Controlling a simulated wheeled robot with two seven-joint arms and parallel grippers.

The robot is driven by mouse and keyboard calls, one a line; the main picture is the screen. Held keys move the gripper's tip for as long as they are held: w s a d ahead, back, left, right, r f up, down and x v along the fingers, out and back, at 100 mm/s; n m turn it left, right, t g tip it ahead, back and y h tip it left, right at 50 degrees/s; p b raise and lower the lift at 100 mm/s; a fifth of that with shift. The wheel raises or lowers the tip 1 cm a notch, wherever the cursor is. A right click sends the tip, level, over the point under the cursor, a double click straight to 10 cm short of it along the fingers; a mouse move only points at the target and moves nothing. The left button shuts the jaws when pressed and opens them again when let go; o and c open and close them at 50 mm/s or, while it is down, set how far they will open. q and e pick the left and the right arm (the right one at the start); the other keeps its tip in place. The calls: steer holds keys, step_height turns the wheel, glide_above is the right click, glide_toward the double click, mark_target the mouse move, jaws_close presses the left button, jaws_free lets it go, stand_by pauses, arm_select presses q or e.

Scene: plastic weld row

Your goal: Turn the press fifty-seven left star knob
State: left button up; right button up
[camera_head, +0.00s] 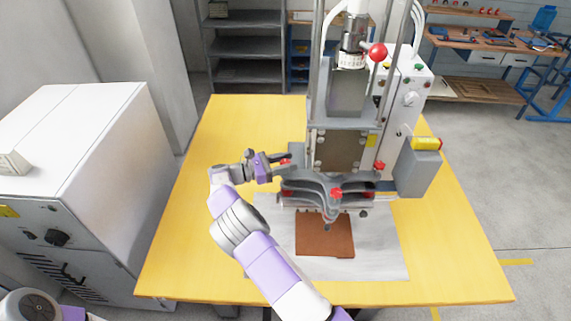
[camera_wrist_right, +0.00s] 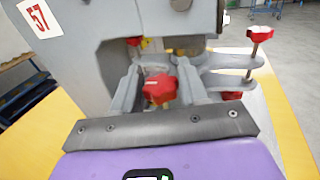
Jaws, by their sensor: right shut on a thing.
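The press (camera_head: 340,140) stands on the yellow table, and a "57" label (camera_wrist_right: 38,17) shows on its grey body in the wrist view. The red left star knob (camera_head: 285,161) is at the press's left side. My right gripper (camera_head: 282,163) reaches it from the left. In the wrist view the knob (camera_wrist_right: 159,88) sits between the two grey fingers of my right gripper (camera_wrist_right: 160,85), which are shut on it. My left gripper is out of view.
Other red knobs sit at the press's front (camera_head: 336,193) and right (camera_head: 379,166). A brown plate (camera_head: 325,238) lies on a pale sheet below. A white cabinet (camera_head: 90,170) stands left of the yellow table (camera_head: 190,240). The table's front left is clear.

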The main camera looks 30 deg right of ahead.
steer(key=shift+m+g, duration=0.4)
steer(key=shift+g, duration=0.2)
steer(key=o, duration=0.9)
steer(key=shift+b+v, duration=0.55)
steer(key=shift+v, duration=3.25)
steer(key=shift+r, duration=0.1)
